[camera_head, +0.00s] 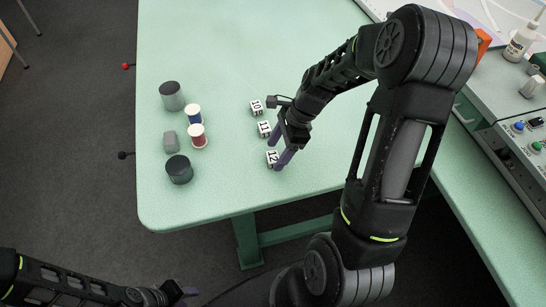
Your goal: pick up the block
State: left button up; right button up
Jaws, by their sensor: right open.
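Three small white blocks with black numbers stand in a row on the green table: block 10 (257,107), block 11 (264,129) and block 12 (271,158). My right gripper (280,148) is open, with its purple fingertips beside blocks 11 and 12. One fingertip is near block 11 and the other partly covers block 12's right side. I cannot tell whether they touch. A plain grey block (169,141) lies further left. My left gripper (182,291) is low at the bottom of the picture, away from the table; its jaw opening is unclear.
The table's near-left area is clear.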

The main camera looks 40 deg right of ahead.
jog(key=shift+x, duration=0.8)
grip_shut()
dwell(0.5)
